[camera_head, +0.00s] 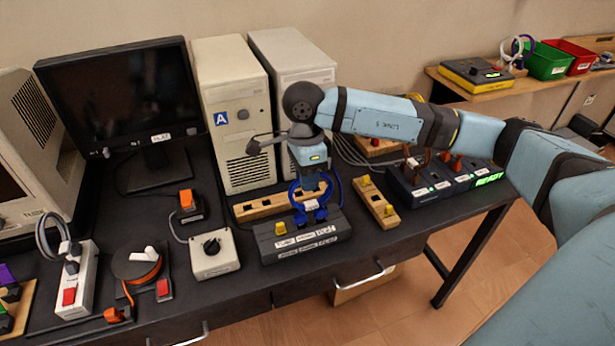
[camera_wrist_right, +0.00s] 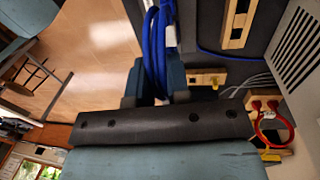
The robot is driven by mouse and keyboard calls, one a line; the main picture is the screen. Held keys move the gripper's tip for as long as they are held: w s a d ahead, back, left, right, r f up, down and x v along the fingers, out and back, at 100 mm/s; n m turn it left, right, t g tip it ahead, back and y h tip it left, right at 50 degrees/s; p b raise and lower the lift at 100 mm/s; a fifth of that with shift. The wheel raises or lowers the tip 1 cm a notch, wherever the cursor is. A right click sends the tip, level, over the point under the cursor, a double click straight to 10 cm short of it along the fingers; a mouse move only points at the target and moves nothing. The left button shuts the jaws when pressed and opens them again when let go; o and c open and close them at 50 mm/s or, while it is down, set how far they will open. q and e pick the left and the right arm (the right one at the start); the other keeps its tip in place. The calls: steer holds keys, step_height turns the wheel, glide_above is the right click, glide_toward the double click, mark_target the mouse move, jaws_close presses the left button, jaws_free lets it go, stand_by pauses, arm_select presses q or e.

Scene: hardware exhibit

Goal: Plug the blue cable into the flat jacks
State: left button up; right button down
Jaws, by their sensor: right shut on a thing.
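My right gripper (camera_head: 313,192) points down over the dark labelled jack box (camera_head: 300,248) in the middle of the table and is shut on the blue cable (camera_head: 325,212). In the right wrist view, the looped blue cable (camera_wrist_right: 155,45) runs between the two fingers (camera_wrist_right: 157,88). In the head view, the blue ends hang at the box's top, just right of a yellow plug (camera_head: 280,228) in it. I cannot tell whether they touch the box or sit in its jacks. The labels are too small to read surely. My left gripper is out of view.
A wooden strip with dark slots (camera_head: 262,208) lies behind the box, and a wooden block with yellow plugs (camera_head: 375,205) to its right. A white switch box (camera_head: 214,252) stands left. Computer towers (camera_head: 228,130) stand close behind my gripper. The table's front edge is near.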

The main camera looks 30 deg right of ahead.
arm_select(q)
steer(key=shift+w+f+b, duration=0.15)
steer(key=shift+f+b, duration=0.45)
steer(key=shift+b, duration=0.6)
arm_select(e)
steer(key=shift+f, duration=0.65)
stand_by(0.6)
stand_by(0.4)
steer(key=shift+c, duration=1.8)
jaws_free()
steer(key=shift+w+r+p, duration=0.15)
steer(key=shift+r+p, duration=0.55)
steer(key=shift+r, duration=0.7)
steer(key=shift+w+r+p, duration=0.15)
steer(key=shift+r+p, duration=0.5)
steer(key=shift+r, duration=0.7)
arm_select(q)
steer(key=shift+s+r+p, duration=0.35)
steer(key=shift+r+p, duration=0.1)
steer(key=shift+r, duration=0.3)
arm_select(e)
steer(key=shift+w+d+r, duration=0.1)
steer(key=shift+r, duration=0.9)
